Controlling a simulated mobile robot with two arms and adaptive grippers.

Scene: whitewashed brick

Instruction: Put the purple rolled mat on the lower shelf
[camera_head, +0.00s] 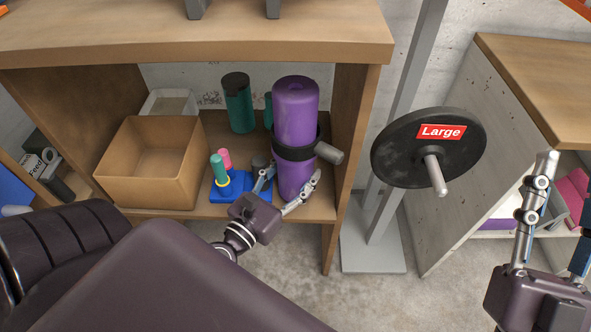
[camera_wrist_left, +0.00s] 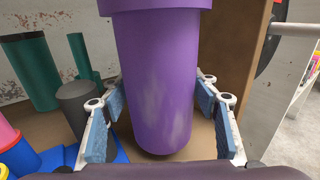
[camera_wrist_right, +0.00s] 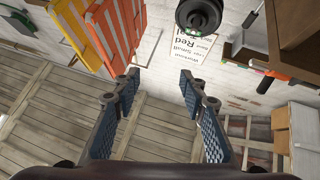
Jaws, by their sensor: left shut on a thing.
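The purple rolled mat (camera_head: 295,110) is upright with a dark band around its middle, inside the lower shelf (camera_head: 230,212) near its right side. My left gripper (camera_head: 291,190) is shut on the mat's lower part. In the left wrist view its fingers (camera_wrist_left: 160,115) lie on either side of the mat (camera_wrist_left: 155,80). The mat's bottom end is close over the shelf board; I cannot tell whether it touches. My right gripper (camera_head: 556,215) is at the far right, open and empty; its spread fingers show in the right wrist view (camera_wrist_right: 155,110).
A cardboard box (camera_head: 150,165), a blue base with coloured pegs (camera_head: 228,188), a dark green cylinder (camera_head: 238,103) and a grey cylinder (camera_wrist_left: 78,105) crowd the shelf left of the mat. The side panel (camera_head: 350,130) is close on the right. A weight plate (camera_head: 428,150) hangs on a post.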

